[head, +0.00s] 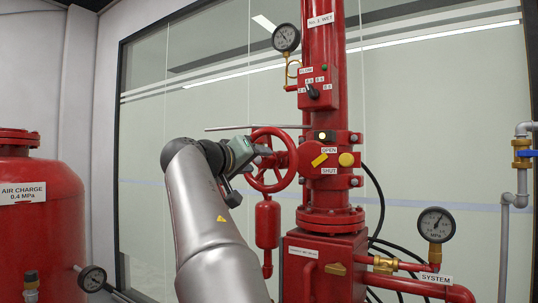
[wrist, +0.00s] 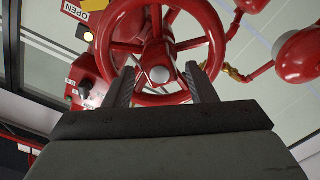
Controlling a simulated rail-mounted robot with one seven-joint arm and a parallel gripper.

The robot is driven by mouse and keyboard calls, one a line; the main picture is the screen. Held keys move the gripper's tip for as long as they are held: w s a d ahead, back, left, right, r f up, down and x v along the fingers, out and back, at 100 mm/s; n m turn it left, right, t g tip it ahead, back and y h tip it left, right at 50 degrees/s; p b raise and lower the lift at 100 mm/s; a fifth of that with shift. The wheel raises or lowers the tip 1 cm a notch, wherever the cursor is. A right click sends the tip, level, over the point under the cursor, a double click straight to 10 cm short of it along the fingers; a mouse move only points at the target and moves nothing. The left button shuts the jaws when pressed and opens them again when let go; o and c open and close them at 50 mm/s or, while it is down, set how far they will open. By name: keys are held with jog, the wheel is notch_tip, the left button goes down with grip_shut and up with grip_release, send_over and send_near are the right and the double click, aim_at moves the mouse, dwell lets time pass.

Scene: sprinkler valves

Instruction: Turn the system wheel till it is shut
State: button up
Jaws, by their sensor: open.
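The red handwheel (head: 271,160) sits on the left side of the red vertical riser, beside a plate with OPEN and SHUT labels (head: 329,160) and a yellow pointer (head: 319,160). In the wrist view the wheel (wrist: 208,22) fills the upper middle, with a pale hub (wrist: 158,75). My gripper (head: 262,152) is at the left side of the wheel in the head view. In the wrist view its two fingers (wrist: 160,85) are apart on either side of the hub, with nothing clamped between them. Whether the fingers touch the wheel, I cannot tell.
A thin grey rod (head: 255,127) juts left above the wheel. A red cylinder (head: 267,224) hangs below it. A pressure gauge (head: 436,224) stands above the SYSTEM label (head: 436,279) at lower right. A red tank (head: 36,240) is at left, and glass panels stand behind.

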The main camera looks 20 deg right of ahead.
jog(key=n, duration=0.3)
jog(key=shift+p, duration=0.3)
